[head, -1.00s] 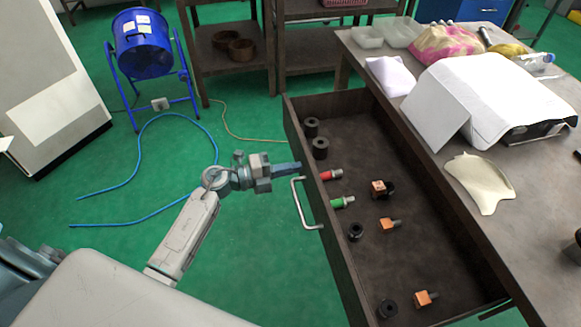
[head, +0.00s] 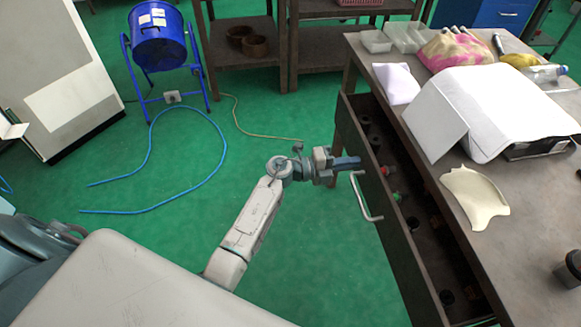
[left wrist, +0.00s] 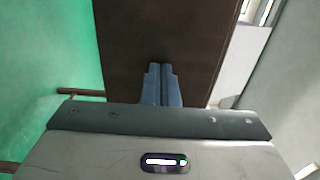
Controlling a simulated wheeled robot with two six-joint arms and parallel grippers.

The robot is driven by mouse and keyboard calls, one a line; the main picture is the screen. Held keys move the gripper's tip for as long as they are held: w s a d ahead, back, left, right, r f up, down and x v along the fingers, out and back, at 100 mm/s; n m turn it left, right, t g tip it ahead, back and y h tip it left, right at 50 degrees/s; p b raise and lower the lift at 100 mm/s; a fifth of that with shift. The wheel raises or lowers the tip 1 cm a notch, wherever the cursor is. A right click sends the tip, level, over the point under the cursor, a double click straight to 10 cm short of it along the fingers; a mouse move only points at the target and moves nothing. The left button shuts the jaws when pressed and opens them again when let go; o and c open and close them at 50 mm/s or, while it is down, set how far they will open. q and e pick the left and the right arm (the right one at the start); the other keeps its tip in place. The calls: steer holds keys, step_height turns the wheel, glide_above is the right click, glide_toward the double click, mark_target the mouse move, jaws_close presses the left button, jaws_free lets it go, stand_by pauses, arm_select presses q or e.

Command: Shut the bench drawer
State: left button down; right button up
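The bench drawer (head: 400,250) is dark brown and stands partly open, with a narrow strip of its inside showing beside the bench top. Its pale metal handle (head: 362,198) is on the front panel. My left gripper (head: 357,162) is at the front panel, beyond the handle in the head view, with its fingertips at or very close to the panel. In the left wrist view its blue fingers (left wrist: 160,82) are together with nothing between them, pointing at the brown drawer front (left wrist: 150,30). Whether they touch is hard to tell. My right gripper is not in view.
The bench top (head: 440,220) holds a white sheet-covered item (head: 500,105), a cream piece (head: 474,197) and plastic trays. Dark cylinders and red and green parts lie in the drawer, partly hidden. A blue drum (head: 158,38) and hose stand on open green floor at left.

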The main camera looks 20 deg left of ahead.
mark_target(379, 157)
arm_select(q)
steer(key=x, duration=0.7)
steer(key=shift+x, duration=0.85)
steer(key=shift+r, duration=0.2)
steer(key=shift+a, duration=0.1)
